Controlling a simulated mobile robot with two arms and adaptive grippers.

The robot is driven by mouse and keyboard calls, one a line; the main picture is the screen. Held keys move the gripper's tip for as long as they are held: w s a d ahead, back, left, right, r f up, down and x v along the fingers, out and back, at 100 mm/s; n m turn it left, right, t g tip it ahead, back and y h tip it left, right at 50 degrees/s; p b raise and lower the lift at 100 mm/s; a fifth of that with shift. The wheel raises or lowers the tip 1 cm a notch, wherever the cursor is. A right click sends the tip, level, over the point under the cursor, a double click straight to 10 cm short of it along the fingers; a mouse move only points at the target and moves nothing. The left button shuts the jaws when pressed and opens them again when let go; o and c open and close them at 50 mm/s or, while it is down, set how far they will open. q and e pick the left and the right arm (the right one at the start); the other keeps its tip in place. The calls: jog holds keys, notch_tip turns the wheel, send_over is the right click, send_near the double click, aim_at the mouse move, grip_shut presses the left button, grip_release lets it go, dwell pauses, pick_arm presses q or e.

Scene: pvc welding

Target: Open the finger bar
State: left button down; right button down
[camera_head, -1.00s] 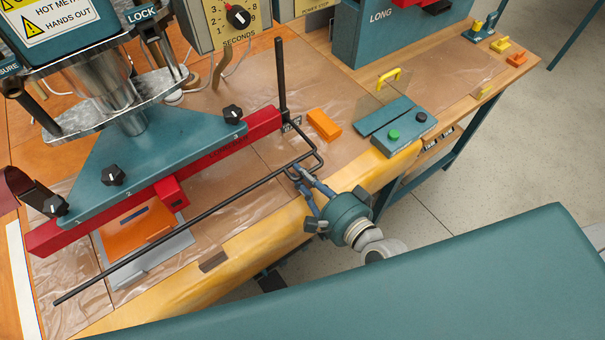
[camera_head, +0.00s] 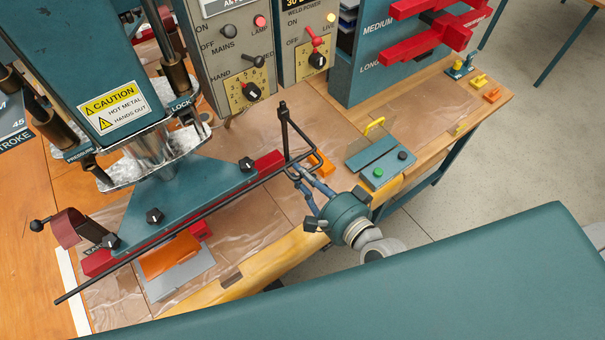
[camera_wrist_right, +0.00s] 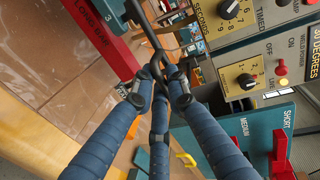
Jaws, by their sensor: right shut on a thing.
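The finger bar (camera_head: 170,237) is a long thin black rod. It slants across the front of the press's red lower bar (camera_head: 98,262) and teal plate (camera_head: 170,205), with an upright black post (camera_head: 284,125) near its right end. My right gripper (camera_head: 294,173) is shut on the looped right end of the finger bar. In the right wrist view, the dark bar (camera_wrist_right: 147,25) runs down between the fingertips of the right gripper (camera_wrist_right: 160,73). The gripped spot is partly hidden by the fingers. My left gripper is not in view.
An orange sheet (camera_head: 168,255) and a grey sheet (camera_head: 185,280) lie under the press. A button box (camera_head: 380,160) stands to the right of the gripper, with an orange block (camera_head: 320,164) close by. Control boxes (camera_head: 225,60) stand behind. Free floor shows at right.

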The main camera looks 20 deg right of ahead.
jog(key=shift+r, duration=0.3)
jog(key=c, duration=1.7)
grip_release()
jog(key=shift+f, duration=0.1)
jog(key=shift+c, duration=0.2)
jog(key=v, duration=1.2)
jog(key=s+d+f+n+g+h+b, duration=0.1)
jog(key=s+d+f+n+g+b, duration=0.15)
jog(key=f, duration=1.15)
jog(key=s+d+f+n+g+h+b, duration=0.1)
jog(key=s+d+f+n+g+b, duration=0.15)
jog(key=f, duration=1.05)
jog(key=s+d+f+n+g+h+b, duration=0.1)
jog(key=s+d+f+n+g+h, duration=0.2)
jog(key=f, duration=1.1)
jog(key=s+f+n+g+b, duration=0.4)
jog(key=s+f+n, duration=0.4)
jog(key=s+f, duration=1)
notch_tip(320, 180, down, 3)
jog(key=shift+s+r+n+g, duration=0.2)
jog(key=shift+s+n+g, duration=0.15)
jog(key=shift+g, duration=0.45)
